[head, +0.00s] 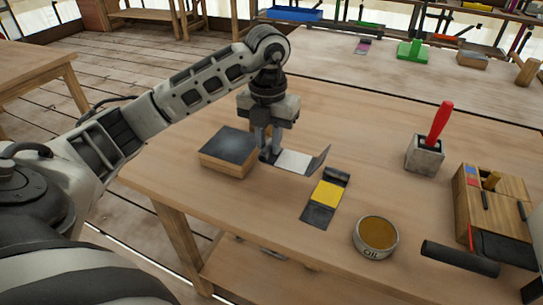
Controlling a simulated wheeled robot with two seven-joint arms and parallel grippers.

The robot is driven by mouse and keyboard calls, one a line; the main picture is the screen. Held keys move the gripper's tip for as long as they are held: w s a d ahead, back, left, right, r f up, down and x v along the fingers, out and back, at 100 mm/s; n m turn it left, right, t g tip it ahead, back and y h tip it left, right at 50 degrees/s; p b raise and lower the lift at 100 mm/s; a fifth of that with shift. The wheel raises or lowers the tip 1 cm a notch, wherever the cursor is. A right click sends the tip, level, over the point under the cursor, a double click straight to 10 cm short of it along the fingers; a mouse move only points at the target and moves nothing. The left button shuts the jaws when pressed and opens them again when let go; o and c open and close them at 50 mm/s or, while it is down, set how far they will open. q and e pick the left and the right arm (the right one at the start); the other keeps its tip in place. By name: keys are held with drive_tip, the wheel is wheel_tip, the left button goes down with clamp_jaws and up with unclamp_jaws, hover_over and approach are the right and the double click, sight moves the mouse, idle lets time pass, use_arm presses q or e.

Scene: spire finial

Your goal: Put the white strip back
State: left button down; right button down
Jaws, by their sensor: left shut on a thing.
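The white strip (294,161) is in the middle of the head view, above or on the wooden table. Its right end is grey and bends upward; its left end is dark and lies at my left gripper. My left gripper (269,154) points down and is shut on the strip's left end. I cannot tell whether the strip touches the table. A strip with a yellow middle and dark ends (326,194) lies just to the right and nearer. My right gripper is not in view.
A wooden block with a dark top (228,143) stands close left of my left gripper. An open oil tin (376,238), a black cylinder (460,259), a wooden box (491,193) and a grey block holding a red handle (425,154) stand right. The table's far middle is clear.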

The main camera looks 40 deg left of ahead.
use_arm(q)
hover_over(270, 169)
wheel_tip(270, 169, down, 5)
drive_tip(key=shift+r, duration=0.15)
drive_tip(key=shift+f, duration=1.8)
drive_tip(key=c, duration=1.3)
unclamp_jaws()
drive_tip(key=shift+o, duration=0.2)
wheel_tip(270, 169, up, 12)
drive_tip(key=shift+r, duration=0.15)
